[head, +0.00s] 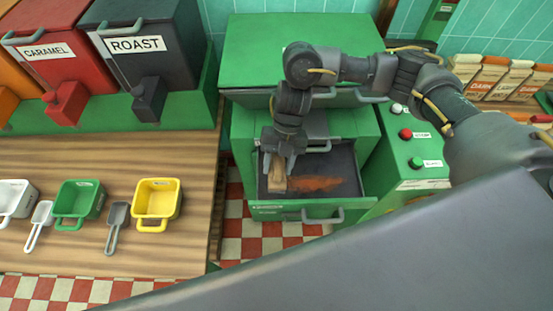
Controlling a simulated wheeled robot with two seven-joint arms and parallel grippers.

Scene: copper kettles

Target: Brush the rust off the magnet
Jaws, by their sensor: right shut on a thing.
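The open drawer (345,170) of the green machine shows in the head view, with a dark grey surface inside. An orange-brown patch of rust (318,184) lies on that surface, right of my gripper. My right gripper (278,172) points down into the drawer's left part and is shut on a wooden brush (277,184). The brush is close to the rust's left end; I cannot tell whether its underside touches the surface. My left gripper is not in view.
The drawer's front has a grey handle (322,216). A control box with red (405,133) and green (416,162) buttons stands right of it. A wooden counter (60,155) at left holds a yellow bin (157,201), a green bin (78,203) and scoops (116,222).

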